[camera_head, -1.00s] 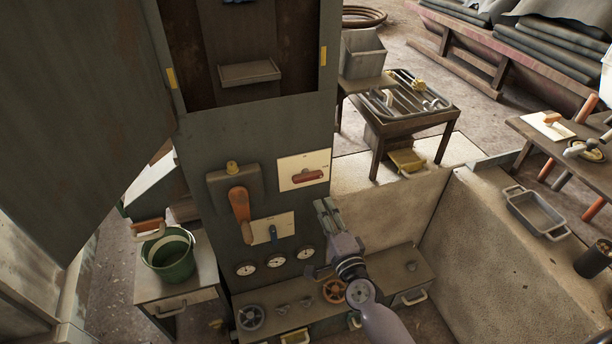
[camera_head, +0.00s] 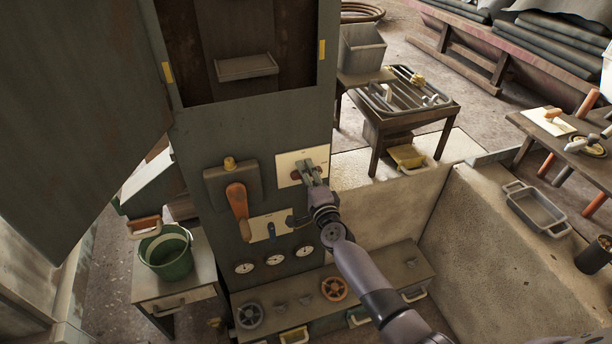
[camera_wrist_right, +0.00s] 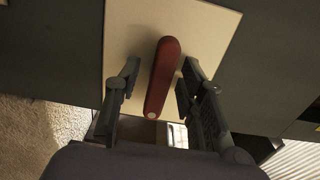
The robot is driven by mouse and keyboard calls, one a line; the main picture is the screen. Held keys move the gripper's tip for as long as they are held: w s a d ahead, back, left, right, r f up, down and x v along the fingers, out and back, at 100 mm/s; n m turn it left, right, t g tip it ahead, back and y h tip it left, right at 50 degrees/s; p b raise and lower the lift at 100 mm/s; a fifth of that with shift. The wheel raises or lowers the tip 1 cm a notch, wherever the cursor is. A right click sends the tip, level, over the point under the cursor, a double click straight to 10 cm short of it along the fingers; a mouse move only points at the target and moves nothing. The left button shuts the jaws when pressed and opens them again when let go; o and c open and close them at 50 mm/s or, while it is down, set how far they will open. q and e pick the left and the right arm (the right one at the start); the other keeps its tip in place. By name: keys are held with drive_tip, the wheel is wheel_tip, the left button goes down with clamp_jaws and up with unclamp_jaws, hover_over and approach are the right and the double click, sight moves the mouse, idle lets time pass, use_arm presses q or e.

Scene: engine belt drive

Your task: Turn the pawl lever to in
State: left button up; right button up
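The red lever (camera_wrist_right: 163,80) is mounted on a pale plate (camera_head: 287,160) on the grey cabinet front; I take it for the pawl lever, but no label is readable. My right gripper (camera_head: 313,170) is at this plate and partly covers the lever in the head view. In the right wrist view, my right gripper (camera_wrist_right: 161,70) is open, with one finger on each side of the lever and a visible gap on both sides. My left gripper is not in view.
Gauges (camera_head: 274,258) sit below, over a ledge with handwheels (camera_head: 334,288). A green bucket (camera_head: 168,255) stands on a side table.

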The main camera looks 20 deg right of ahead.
clamp_jaws()
idle(0.3)
idle(0.4)
drive_tip(key=n+p, duration=0.1)
drive_tip(key=n, duration=0.3)
drive_tip(key=shift+f+n, duration=0.1)
drive_tip(key=shift+n, duration=0.3)
drive_tip(key=n+p, duration=0.1)
drive_tip(key=n, duration=0.3)
drive_tip(key=shift+f+n+p, duration=0.1)
drive_tip(key=shift+n+p, duration=0.2)
drive_tip(key=n+p, duration=0.1)
drive_tip(key=n, duration=0.3)
drive_tip(key=shift+d, duration=0.1)
drive_tip(key=shift+f+n, duration=0.1)
drive_tip(key=shift+n, duration=2.1)
